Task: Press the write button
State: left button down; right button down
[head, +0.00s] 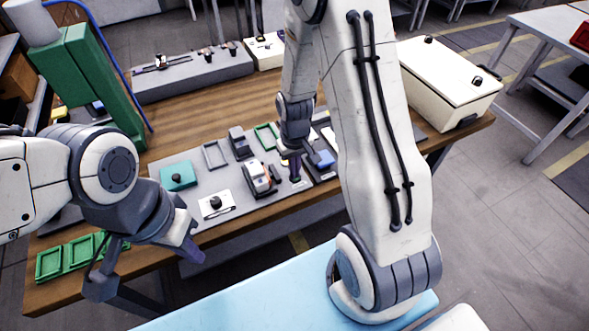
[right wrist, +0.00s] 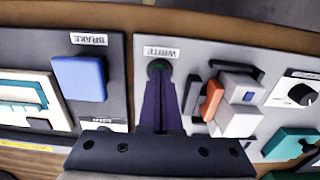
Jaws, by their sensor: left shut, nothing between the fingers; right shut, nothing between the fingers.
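The write button is a small round green button (right wrist: 156,65) just below the WRITE label (right wrist: 161,52) on a light grey panel (right wrist: 205,50) in the right wrist view. My right gripper (right wrist: 158,78) is shut and empty, with its purple fingertips at the near edge of the button and partly covering it. I cannot tell whether they touch it. In the head view my right gripper (head: 295,177) is low over the panel, and the button cannot be made out. My left gripper (head: 200,257) is shut and empty, beside the table's front edge, away from the panel.
A blue BRAKE button (right wrist: 80,78) is on the dark panel to the left. An orange and white block device (right wrist: 226,105) stands close right of my right fingers. A teal box (head: 178,176), green trays (head: 70,257) and a cream case (head: 447,80) are on the table.

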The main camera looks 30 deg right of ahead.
jog(key=shift+s+f, duration=0.2)
jog(key=shift+f, duration=0.4)
jog(key=r+p, duration=0.2)
jog(key=r, duration=0.1)
jog(key=r+p, duration=0.2)
jog(key=p, duration=0.1)
jog(key=shift+w+r, duration=0.2)
jog(key=shift+r, duration=0.2)
notch_tip(320, 180, up, 9)
jog(key=b, duration=0.1)
jog(key=s+a+r+n, duration=0.3)
jog(key=s+a+r, duration=0.2)
jog(key=a, duration=0.5)
jog(key=s+a+r+n, duration=0.1)
jog(key=s+a+n, duration=0.1)
jog(key=s, duration=0.5)
jog(key=s+a+r+n+y, duration=0.1)
jog(key=s+a+r+n, duration=0.1)
jog(key=s+a, duration=0.3)
jog(key=s, duration=0.2)
jog(key=shift+s, duration=0.4)
jog(key=shift+r, duration=0.1)
